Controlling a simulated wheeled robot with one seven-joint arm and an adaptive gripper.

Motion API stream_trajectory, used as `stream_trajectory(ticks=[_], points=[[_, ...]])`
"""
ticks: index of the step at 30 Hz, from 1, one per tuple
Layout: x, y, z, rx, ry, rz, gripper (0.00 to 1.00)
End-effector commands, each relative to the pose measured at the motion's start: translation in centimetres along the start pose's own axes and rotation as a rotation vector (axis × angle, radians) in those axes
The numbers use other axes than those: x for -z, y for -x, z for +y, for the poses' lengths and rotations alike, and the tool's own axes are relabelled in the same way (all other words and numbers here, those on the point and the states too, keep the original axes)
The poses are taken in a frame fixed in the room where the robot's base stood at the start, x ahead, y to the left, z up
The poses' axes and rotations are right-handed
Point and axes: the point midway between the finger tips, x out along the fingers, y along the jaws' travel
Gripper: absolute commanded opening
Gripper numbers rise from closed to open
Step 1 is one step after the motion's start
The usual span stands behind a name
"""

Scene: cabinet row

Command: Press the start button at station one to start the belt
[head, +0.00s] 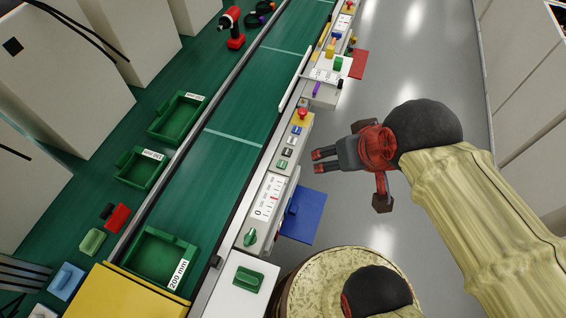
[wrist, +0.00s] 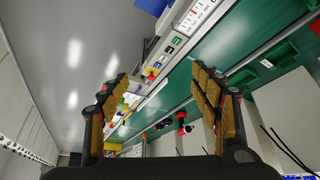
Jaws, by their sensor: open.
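The near control panel (head: 268,195) runs along the belt's right edge in the head view. It has a red stop knob on a yellow base (head: 302,115), a row of small buttons (head: 287,152), a numbered scale and a green rotary knob (head: 250,237). In the wrist view a green button (wrist: 178,41) shows in that row, with the red knob (wrist: 151,75) beyond it. Which button is start cannot be read. My gripper (head: 316,161) is open and empty, right of the button row and apart from it; its two fingers (wrist: 160,88) frame the panel in the wrist view.
The green belt (head: 240,105) lies left of the panel, with green trays (head: 178,118) beyond it. A blue plate (head: 303,217) juts from the panel below my gripper. A red plate (head: 359,64) juts out farther along.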

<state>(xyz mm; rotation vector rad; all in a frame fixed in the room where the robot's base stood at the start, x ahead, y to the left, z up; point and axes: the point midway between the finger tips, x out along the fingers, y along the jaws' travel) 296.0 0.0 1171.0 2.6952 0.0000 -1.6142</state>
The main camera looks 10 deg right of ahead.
Motion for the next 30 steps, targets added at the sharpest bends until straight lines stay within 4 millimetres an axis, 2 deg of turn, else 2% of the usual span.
stream_trajectory(ticks=[6,30], points=[[0.0,0.0,0.0,0.0,0.0,0.0,0.63],[0.0,0.0,0.0,0.0,0.0,0.0,0.18]])
